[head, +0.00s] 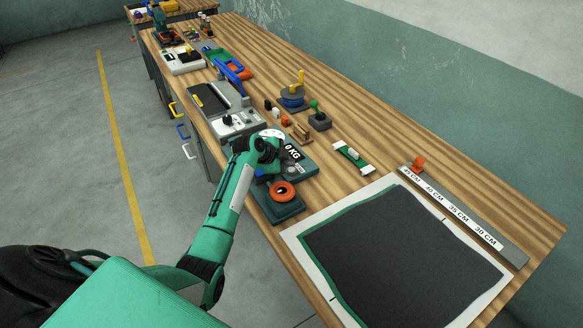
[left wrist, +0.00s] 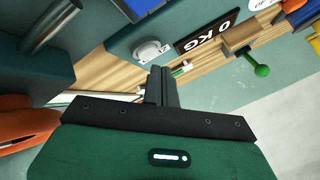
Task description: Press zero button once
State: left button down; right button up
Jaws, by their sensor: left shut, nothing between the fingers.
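The dark teal scale (head: 300,168) lies on the bench with a black display (head: 293,152) reading 0 KG. In the left wrist view the display (left wrist: 208,38) sits beside a round silver-white button (left wrist: 150,50) on the scale's face. My left gripper (head: 266,152) is over the scale, beside the display, and hides part of it in the head view. In the left wrist view its narrow dark fingers (left wrist: 160,80) are together and empty. Their tips appear just short of the button; I cannot tell whether they touch it. My right gripper is not in view.
A teal base with an orange ring (head: 283,191) stands near the bench edge. A grey machine (head: 235,122) is behind the scale. A green-knobbed lever (head: 319,118) and a blue-based yellow crank (head: 293,95) stand further right.

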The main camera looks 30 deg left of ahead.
aim_at(288, 170)
pick_arm(q)
jog(key=shift+r, duration=0.1)
notch_tip(288, 170, up, 5)
jog(key=p, duration=0.3)
jog(key=shift+p, duration=0.35)
dwell(0.8)
